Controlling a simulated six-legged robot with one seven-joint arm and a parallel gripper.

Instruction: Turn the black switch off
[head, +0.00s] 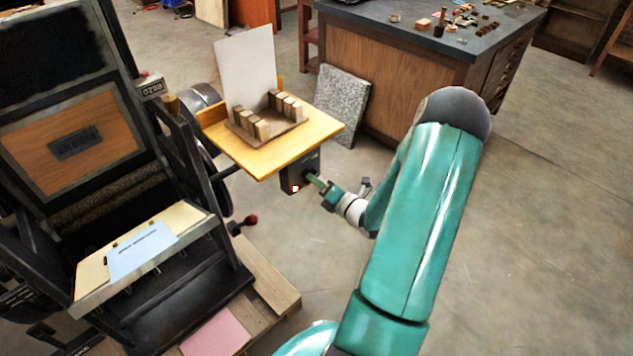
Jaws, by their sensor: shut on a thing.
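A black switch box (289,181) hangs under the front right corner of the yellow wooden shelf (262,165) of the press. A small white square with a reddish edge shows on its face. My gripper (314,181) reaches in from the right at the box's side.
The dark hand press (185,165) stands at the left, with a red-knobbed lever (250,220) below the shelf. A wooden cabinet (395,85) with a grey top and a leaning stone slab (342,104) stand behind. The floor at right is clear.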

